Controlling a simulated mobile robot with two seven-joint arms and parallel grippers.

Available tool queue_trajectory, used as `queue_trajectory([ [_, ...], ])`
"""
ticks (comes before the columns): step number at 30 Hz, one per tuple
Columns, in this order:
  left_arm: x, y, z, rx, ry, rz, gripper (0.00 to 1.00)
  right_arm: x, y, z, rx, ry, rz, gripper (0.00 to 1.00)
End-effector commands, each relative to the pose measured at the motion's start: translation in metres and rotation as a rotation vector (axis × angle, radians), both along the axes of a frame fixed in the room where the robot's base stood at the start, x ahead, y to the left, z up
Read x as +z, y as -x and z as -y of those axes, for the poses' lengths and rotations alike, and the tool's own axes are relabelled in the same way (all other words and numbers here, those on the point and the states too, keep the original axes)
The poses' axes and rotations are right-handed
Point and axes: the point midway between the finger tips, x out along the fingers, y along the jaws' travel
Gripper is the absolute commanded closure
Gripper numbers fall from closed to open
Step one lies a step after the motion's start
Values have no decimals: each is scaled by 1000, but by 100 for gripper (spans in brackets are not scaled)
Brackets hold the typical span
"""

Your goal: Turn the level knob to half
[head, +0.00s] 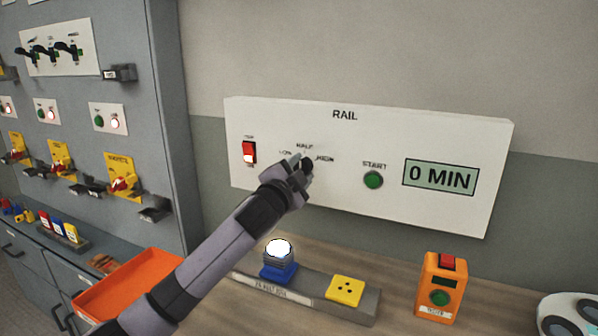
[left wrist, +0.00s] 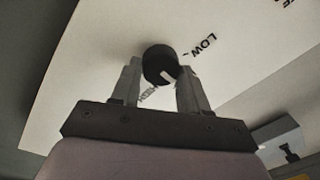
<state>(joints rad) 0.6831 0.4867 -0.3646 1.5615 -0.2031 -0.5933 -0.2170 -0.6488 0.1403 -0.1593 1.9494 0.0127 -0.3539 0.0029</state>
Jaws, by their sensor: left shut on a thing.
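The black level knob (head: 307,163) is on the white RAIL panel (head: 400,134), below the word HALF, between LOW and HIGH. My left gripper (head: 302,166) is shut on it and hides part of it. In the left wrist view the knob (left wrist: 161,64) sits between the two fingertips (left wrist: 159,77). A white mark shows on its lower right side there. LOW is at the knob's upper right and HIGH at its lower left. HALF is not readable in that view, so I cannot tell the exact setting. My right gripper is not in view.
The panel also has a red switch (head: 249,152), a green START button (head: 373,180) and a display (head: 440,177) reading 0 MIN. Below are a grey block (head: 330,303) with a lit white button, an orange box (head: 440,287) and an orange tray (head: 130,285). A grey cabinet stands at left.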

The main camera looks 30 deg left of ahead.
Motion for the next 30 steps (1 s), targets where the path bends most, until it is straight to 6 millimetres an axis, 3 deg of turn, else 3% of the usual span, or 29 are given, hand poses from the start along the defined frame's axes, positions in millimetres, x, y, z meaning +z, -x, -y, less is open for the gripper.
queue_trajectory([
  [1,-1,0,0,-1,0,-1,86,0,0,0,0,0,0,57],
  [2,0,0,0,-1,1,-1,52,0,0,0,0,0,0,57],
  [4,0,0,0,-1,1,-1,30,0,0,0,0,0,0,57],
  [17,-1,5,0,0,1,0,30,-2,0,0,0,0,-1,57],
  [30,-5,55,5,-1,0,1,30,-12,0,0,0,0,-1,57],
])
